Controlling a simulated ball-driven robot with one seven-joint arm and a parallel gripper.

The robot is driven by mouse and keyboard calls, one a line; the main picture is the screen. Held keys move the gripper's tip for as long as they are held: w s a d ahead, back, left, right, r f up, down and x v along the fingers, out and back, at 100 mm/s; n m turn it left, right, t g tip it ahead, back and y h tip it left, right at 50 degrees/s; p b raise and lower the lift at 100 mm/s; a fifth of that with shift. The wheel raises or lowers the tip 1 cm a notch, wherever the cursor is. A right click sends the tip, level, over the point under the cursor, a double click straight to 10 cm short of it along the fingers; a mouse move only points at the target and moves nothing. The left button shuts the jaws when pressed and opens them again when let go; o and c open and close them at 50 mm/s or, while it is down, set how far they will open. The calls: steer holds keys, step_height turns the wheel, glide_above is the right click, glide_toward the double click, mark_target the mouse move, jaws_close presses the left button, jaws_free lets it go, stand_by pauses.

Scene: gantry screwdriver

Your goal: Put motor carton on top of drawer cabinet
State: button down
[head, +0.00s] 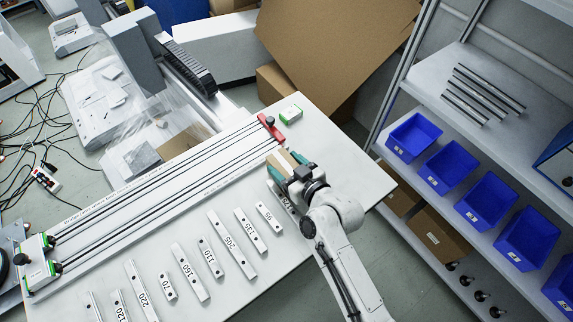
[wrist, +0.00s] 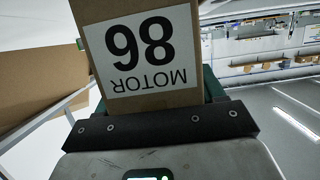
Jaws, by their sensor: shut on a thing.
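The motor carton (head: 279,159) is a small brown box held between the green-tipped fingers of my gripper (head: 287,164), near the right end of the white table. My gripper is shut on it. In the wrist view the carton (wrist: 190,40) fills the top middle, with a white label reading MOTOR and a large number, upside down. In the head view the carton appears over the table by the rail end; I cannot tell its height above the top.
A shelf rack (head: 465,150) with blue bins stands at the right. Large brown cartons (head: 330,45) stand behind. Floor shows between table and rack.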

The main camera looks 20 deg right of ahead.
steer(key=c, duration=0.6)
jaws_free()
steer(key=shift+f, duration=0.15)
steer(key=o, duration=0.5)
steer(key=shift+c, duration=0.2)
steer(key=shift+r, duration=0.25)
steer(key=shift+s+d, duration=0.1)
steer(key=shift+s, duration=0.25)
steer(key=b+v, duration=0.2)
steer(key=v, duration=0.9)
steer(key=shift+s, duration=0.15)
